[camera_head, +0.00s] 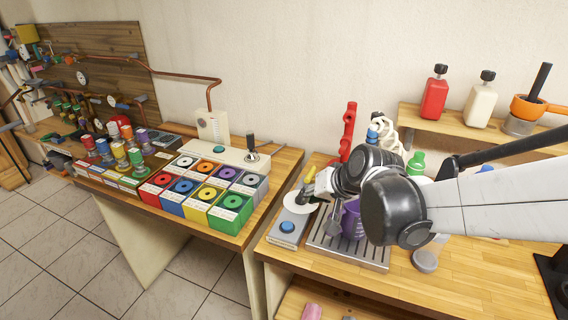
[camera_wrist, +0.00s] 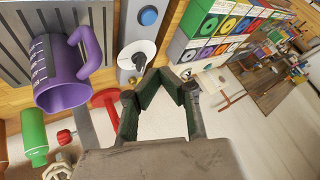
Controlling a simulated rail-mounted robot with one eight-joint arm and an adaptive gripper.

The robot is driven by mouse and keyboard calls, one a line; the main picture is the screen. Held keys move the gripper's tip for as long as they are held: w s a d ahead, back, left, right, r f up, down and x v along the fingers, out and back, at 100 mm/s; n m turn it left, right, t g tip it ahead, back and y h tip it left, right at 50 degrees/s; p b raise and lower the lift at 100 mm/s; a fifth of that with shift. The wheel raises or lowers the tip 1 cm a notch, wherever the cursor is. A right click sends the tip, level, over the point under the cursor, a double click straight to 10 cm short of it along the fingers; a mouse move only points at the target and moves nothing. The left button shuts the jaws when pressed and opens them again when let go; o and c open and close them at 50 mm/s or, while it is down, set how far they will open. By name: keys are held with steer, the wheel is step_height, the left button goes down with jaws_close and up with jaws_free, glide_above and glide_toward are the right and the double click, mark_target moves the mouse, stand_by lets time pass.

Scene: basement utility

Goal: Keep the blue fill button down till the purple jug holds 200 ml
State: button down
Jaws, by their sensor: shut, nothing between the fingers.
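The blue fill button (camera_head: 287,227) is on the front of a grey box (camera_head: 283,239) at the front left of the right-hand bench. It also shows in the wrist view (camera_wrist: 149,16), with a white disc (camera_wrist: 137,55) behind it on the box. The purple jug (camera_head: 353,218) stands on a slatted grey tray, partly hidden by my arm. In the wrist view the jug (camera_wrist: 61,76) shows white scale marks and a handle; the liquid level cannot be read. My gripper (camera_wrist: 158,76) is shut and empty, near the white disc and apart from the button.
A red fitting (camera_head: 347,130) and a green bottle (camera_head: 416,163) stand behind the tray. A shelf at the back right holds a red bottle (camera_head: 433,95), a cream bottle (camera_head: 479,99) and an orange-handled pot. Coloured boxes (camera_head: 232,211) fill the left bench, across a gap.

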steer(key=y+p, duration=0.2)
glide_above(288, 225)
step_height(288, 225, down, 3)
steer(key=shift+f, duration=0.4)
steer(key=shift+f, duration=0.1)
step_height(288, 225, down, 8)
steer(key=b, duration=0.5)
steer(key=shift+f+b, duration=0.3)
steer(key=shift+b, duration=0.35)
steer(key=shift+f, duration=0.2)
stand_by(0.7)
steer(key=shift+f+b, duration=0.25)
steer(key=shift+b, duration=0.35)
